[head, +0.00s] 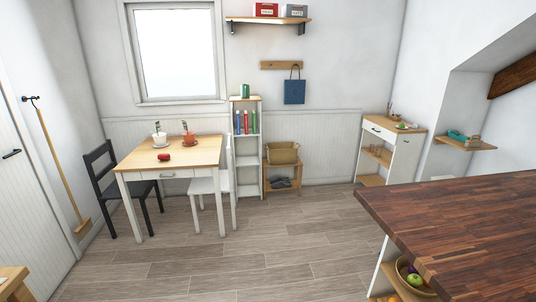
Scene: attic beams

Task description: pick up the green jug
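A small green vessel (245,90), which looks like the green jug, stands upright on top of the narrow white shelf unit (248,98) by the back wall, right of the window. It is too small to tell where its handle or spout is. Neither of my grippers is in view.
A wooden-topped table (190,150) with a black chair (105,170) and a white chair (226,185) stands left of the shelf unit. A low bench (283,190) stands right of it. A dark wooden counter (460,220) fills the near right. The floor (230,262) between is clear.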

